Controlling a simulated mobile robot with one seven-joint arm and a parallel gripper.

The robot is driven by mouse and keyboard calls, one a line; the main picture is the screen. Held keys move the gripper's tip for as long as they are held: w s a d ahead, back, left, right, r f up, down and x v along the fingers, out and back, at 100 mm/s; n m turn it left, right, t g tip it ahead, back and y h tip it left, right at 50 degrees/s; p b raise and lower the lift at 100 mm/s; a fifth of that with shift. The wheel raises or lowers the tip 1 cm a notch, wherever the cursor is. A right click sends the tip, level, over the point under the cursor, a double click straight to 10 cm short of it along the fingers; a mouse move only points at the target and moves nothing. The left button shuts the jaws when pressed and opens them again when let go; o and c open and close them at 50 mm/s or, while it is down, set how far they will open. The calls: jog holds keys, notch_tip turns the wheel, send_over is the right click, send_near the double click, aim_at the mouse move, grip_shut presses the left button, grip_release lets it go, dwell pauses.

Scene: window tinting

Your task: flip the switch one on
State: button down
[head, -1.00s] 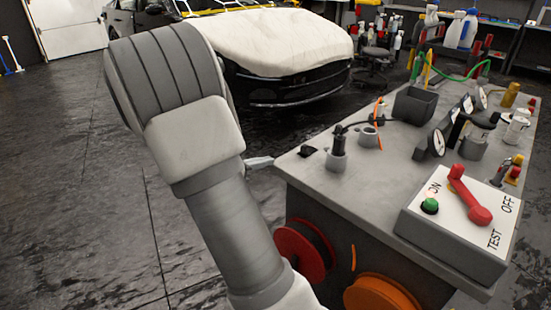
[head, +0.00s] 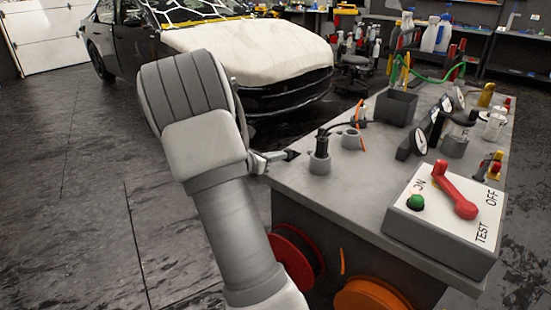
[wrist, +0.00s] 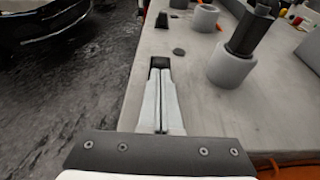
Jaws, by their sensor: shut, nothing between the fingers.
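The switch is a red lever (head: 455,190) on a white and grey box (head: 437,255) at the near right of the grey table, in the head view. Labels ON, OFF and TEST are printed around it, and a green button (head: 416,202) sits beside ON. The lever's free end points up-left, between ON and OFF. My gripper (head: 292,155) is at the table's left edge, well left of the switch box. In the wrist view, my gripper (wrist: 160,65) has its fingers together with nothing between them, over the table's edge. The switch is not in the wrist view.
The table (head: 340,190) holds grey cylindrical holders (head: 320,163), a dark bin (head: 396,106), gauges (head: 412,144) and a green cable. Red (head: 295,258) and orange (head: 370,296) reels hang on its side. A covered car (head: 250,50) stands behind. Open floor lies left.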

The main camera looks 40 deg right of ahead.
aim_at(286, 150)
jog(key=shift+d, duration=0.1)
jog(key=shift+w+d, duration=0.15)
jog(key=shift+d, duration=1.5)
jog(key=shift+r, duration=0.1)
jog(key=shift+a, duration=0.4)
jog(key=f+p+v, duration=0.1)
jog(key=p+v, duration=0.1)
jog(key=v, duration=1.1)
jog(key=shift+a+p, duration=0.25)
jog(key=shift+p, duration=0.1)
jog(key=shift+r, duration=0.1)
